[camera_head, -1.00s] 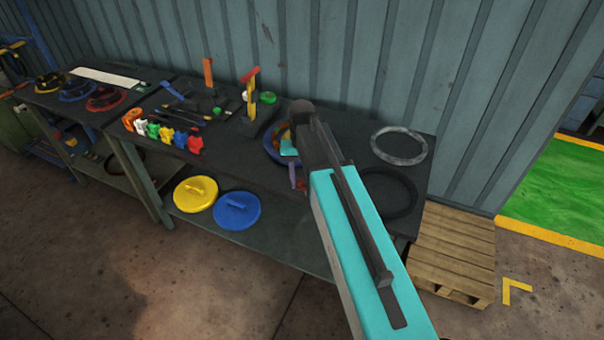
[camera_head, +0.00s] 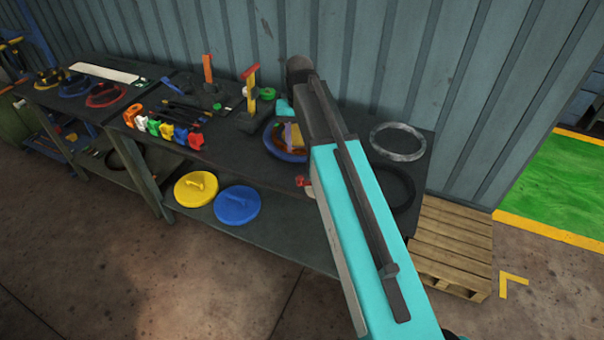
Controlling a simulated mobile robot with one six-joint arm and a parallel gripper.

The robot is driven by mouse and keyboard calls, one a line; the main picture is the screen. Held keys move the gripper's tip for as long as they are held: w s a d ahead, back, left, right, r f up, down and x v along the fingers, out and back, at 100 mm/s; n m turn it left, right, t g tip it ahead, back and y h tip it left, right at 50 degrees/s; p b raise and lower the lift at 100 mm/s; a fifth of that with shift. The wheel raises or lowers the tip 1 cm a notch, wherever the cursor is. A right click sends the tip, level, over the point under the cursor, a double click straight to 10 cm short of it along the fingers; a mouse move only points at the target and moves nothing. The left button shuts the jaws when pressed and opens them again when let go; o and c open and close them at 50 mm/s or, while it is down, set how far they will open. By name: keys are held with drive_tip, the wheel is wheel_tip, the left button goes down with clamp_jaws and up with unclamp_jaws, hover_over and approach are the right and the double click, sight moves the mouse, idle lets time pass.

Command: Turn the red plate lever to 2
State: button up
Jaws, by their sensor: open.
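My arm crosses the picture from the lower right, and its end hangs over a blue ring (camera_head: 270,146) on the dark bench. My gripper (camera_head: 295,135) is only partly visible as a small purple piece below a cyan part, over the ring; it is open, and nothing shows in it. Inside the ring are orange and brownish-red parts, partly covered. A small red piece (camera_head: 302,181) shows at the bench's front edge beside my arm. I cannot tell which red part is the plate lever. No number 2 or lever setting can be read.
A yellow post with a red top (camera_head: 250,71) and an orange upright (camera_head: 208,69) stand left of my arm. Several coloured blocks (camera_head: 162,129) line the bench front. A grey ring (camera_head: 398,136) lies right of my arm. Yellow and blue lids (camera_head: 238,206) lie on the lower shelf.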

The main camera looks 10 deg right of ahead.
sight(300, 177)
drive_tip(key=shift+f+b, duration=4.2)
drive_tip(key=shift+f, duration=2.6)
clamp_jaws()
drive_tip(key=shift+d, duration=0.45)
drive_tip(key=shift+a, duration=0.45)
